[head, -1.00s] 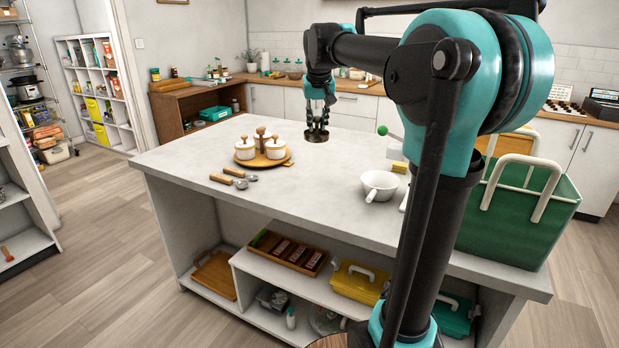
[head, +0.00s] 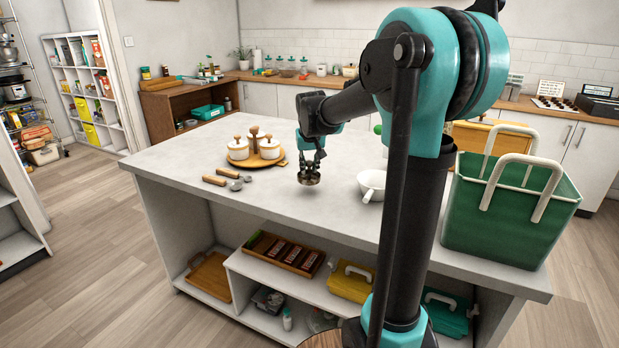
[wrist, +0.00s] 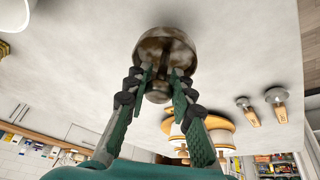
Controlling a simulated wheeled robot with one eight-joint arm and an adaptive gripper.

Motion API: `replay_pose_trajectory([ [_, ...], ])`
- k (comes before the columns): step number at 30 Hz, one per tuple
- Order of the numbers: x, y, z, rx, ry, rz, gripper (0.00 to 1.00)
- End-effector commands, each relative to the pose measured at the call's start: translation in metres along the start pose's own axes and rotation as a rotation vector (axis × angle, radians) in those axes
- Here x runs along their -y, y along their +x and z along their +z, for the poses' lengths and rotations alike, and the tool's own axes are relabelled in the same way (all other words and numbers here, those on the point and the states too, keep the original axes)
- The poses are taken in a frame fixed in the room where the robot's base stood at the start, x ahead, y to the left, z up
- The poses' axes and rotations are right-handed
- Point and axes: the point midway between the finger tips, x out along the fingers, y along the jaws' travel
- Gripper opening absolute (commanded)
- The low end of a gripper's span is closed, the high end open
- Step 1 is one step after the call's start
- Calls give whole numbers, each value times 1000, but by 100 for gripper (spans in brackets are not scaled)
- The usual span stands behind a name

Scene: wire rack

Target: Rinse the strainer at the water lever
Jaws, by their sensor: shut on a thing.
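My gripper (head: 312,160) is shut on the strainer (head: 309,178), a small round metal piece that hangs below the fingers over the island counter. In the wrist view the strainer (wrist: 165,45) shows brown stains, with its stem between my two fingertips (wrist: 163,76). It looks close to the counter top; I cannot tell whether it touches. A green ball knob (head: 377,129), possibly the water lever's end, shows left of my arm, and the rest of it is hidden behind the arm.
A white handled bowl (head: 371,183) stands right of the strainer, partly behind my arm. White lidded jars on a wooden tray (head: 282,163) and two wooden-handled utensils (head: 228,180) lie to the left. A green crate (head: 510,215) fills the right end. The counter's front left is clear.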

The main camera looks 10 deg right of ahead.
Motion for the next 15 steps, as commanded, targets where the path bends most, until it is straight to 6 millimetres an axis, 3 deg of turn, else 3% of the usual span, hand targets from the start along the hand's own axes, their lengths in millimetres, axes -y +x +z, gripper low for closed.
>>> replay_pose_trajectory([
  [9,2,33,14,0,0,0,0],
  [15,2,36,16,0,0,0,0],
])
